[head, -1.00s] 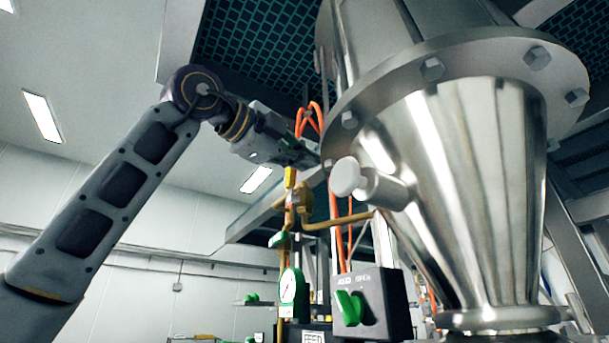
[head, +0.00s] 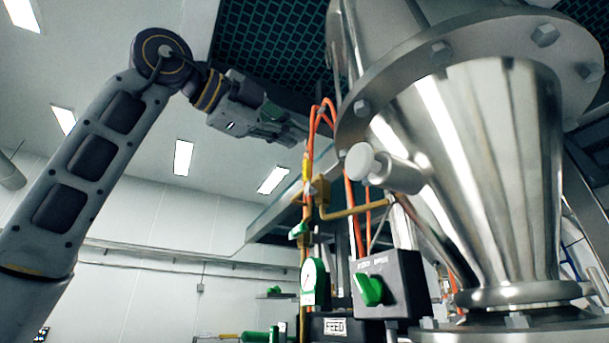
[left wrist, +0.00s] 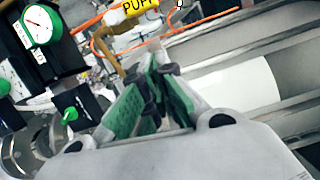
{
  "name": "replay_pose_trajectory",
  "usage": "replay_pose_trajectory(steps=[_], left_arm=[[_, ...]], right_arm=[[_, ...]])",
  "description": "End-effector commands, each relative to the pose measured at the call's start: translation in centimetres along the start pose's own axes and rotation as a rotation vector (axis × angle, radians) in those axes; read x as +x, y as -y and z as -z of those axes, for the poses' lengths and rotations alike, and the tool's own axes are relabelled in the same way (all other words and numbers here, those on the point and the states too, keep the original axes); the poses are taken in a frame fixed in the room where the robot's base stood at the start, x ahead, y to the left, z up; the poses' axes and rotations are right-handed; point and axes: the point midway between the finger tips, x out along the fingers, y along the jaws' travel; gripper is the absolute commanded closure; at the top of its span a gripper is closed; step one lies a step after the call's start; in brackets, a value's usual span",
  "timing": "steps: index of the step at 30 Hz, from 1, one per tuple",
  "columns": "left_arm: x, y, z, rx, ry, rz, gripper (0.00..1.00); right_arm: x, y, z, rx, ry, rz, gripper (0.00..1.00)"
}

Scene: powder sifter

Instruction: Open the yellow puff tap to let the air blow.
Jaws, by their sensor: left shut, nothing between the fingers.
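The yellow puff tap (head: 306,168) has an upright yellow handle on a brass valve body, on the pipe left of the steel cone in the head view. In the left wrist view a yellow PUFF label (left wrist: 138,10) shows at the top edge, partly cut off. My left gripper (head: 304,138) is shut and empty, just above and left of the tap handle, seemingly apart from it. Its green-padded fingers (left wrist: 155,62) show in the left wrist view, pointing up below the label. My right gripper is not in view.
The large steel cone (head: 480,180) with its bolted flange and a white-capped side port (head: 362,162) stands close on the right. Orange hoses (head: 316,120) rise beside the tap. Below are a green gauge (head: 313,282) and a black box with a green knob (head: 369,289).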

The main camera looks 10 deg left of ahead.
Motion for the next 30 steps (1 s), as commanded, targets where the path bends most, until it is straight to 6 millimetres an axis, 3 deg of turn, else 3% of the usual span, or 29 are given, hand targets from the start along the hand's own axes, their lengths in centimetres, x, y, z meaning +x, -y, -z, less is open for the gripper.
replay_pose_trajectory(steps=[7,18,25,28,30], left_arm=[[-2.1,0.0,0.1,0.000,-0.001,0.000,1.00],[-2.4,0.0,0.0,0.001,0.000,-0.001,1.00],[-1.7,-0.4,-0.5,-0.009,-0.001,-0.012,0.70],[-1.3,-1.1,-2.5,-0.033,0.013,-0.023,0.59],[-1.5,-1.5,-4.4,-0.053,0.030,-0.026,0.59]], right_arm=[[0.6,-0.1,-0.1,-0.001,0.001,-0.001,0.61],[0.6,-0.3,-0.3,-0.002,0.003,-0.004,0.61],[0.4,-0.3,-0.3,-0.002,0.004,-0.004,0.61],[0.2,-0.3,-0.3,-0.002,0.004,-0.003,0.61],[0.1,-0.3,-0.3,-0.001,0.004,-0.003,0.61]])
